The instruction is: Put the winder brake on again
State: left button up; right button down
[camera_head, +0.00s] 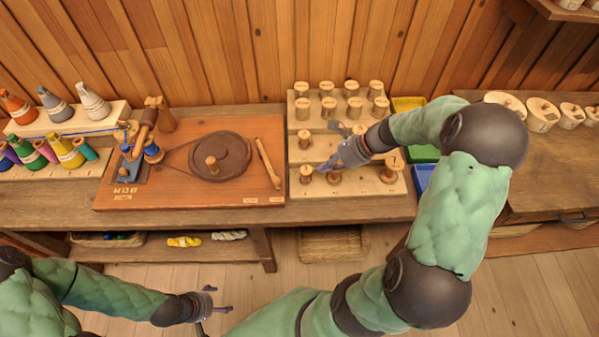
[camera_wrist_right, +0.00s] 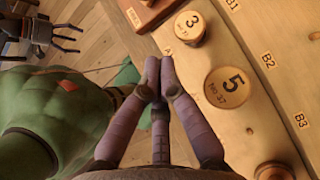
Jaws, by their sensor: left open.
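The winder stands on a reddish board (camera_head: 225,192) on the bench. It has a dark wheel (camera_head: 232,150) with a wooden knob, and a belt runs left to a blue winding head (camera_head: 130,168). A pale wooden lever (camera_head: 267,163), which looks like the brake, lies slanted at the board's right side; small unreadable labels sit below it. My right gripper (camera_head: 324,168) is over the stepped spool rack, its fingertips together and empty in the wrist view (camera_wrist_right: 159,62). My left gripper (camera_head: 212,301) is open and empty, low in front of the bench.
Thread cones (camera_head: 92,102) stand at far left. A basket (camera_head: 333,245) sits below the bench.

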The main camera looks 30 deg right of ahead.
jog(key=b, duration=0.4)
send_near(279, 184)
jog(key=f, duration=0.3)
jog(key=shift+s+d+f, duration=0.15)
jog(key=shift+d+f, duration=0.2)
jog(key=shift+d, duration=0.05)
jog(key=shift+w+a, duration=0.8)
jog(key=shift+a, duration=0.1)
jog(key=shift+w+a, duration=0.45)
jog(key=shift+a, duration=0.1)
jog(key=a+m, duration=0.1)
jog(key=a, duration=0.2)
jog(key=w+a+m+t+h+b, duration=0.1)
jog(key=a, duration=0.2)
jog(key=w+a+m, duration=0.1)
jog(key=a, duration=0.2)
jog(key=shift+t+h+b, duration=0.3)
jog(key=shift+r, duration=0.1)
jog(key=shift+d, duration=0.1)
